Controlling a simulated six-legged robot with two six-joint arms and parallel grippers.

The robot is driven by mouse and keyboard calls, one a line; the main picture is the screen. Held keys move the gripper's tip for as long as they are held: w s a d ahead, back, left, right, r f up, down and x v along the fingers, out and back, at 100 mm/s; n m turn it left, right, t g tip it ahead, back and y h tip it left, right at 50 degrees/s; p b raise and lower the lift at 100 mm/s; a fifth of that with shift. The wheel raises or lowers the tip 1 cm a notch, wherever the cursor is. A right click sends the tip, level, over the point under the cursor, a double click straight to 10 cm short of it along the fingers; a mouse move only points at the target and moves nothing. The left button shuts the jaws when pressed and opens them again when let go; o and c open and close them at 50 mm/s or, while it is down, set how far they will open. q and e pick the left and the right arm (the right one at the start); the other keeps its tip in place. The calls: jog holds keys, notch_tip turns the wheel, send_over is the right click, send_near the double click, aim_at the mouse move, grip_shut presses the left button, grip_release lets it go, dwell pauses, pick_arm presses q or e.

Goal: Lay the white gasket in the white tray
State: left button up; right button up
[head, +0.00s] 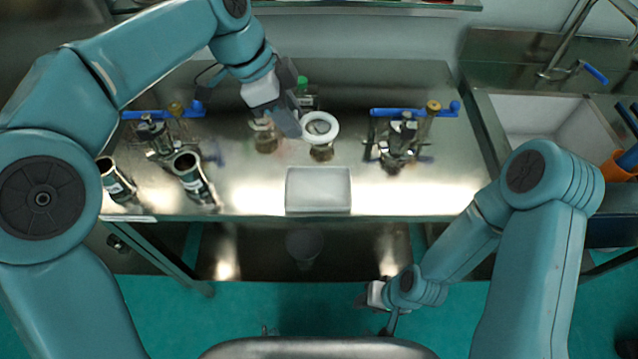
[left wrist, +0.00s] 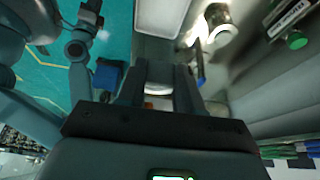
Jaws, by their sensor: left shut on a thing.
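The white gasket (head: 335,127) is a ring, seen behind the white tray (head: 318,207) in the head view. My left gripper (head: 300,128) is shut on the gasket's left edge. A white part of the gasket shows between the fingers in the left wrist view (left wrist: 158,88). The gasket appears above a small metal-and-glass piece, and I cannot tell whether they touch. The tray is rectangular, looks empty and lies near the table's front edge; it also shows in the left wrist view (left wrist: 160,14). My right gripper (head: 376,294) hangs low before the table; its fingers are unclear.
Clamp fixtures with blue handles stand left (head: 160,140) and right (head: 400,140) on the steel table. Two metal cylinders (head: 190,175) stand at the left front. A green-capped bottle (head: 302,88) is behind the gripper. A sink (head: 540,120) is at the right. The table right of the tray is clear.

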aim_at(306, 190)
pick_arm(q)
jog(key=shift+m, duration=0.3)
jog(key=f, duration=1.9)
jog(key=shift+s+d+f, duration=0.1)
jog(key=shift+d+f, duration=0.1)
jog(key=shift+f, duration=0.05)
jog(key=shift+f, duration=0.15)
jog(key=o, duration=1)
jog(key=shift+r+p, duration=0.35)
jog(key=shift+p, duration=0.05)
jog(key=b+v, duration=0.1)
jog(key=v, duration=1)
jog(key=shift+a+r, duration=0.2)
jog(key=shift+r, duration=0.15)
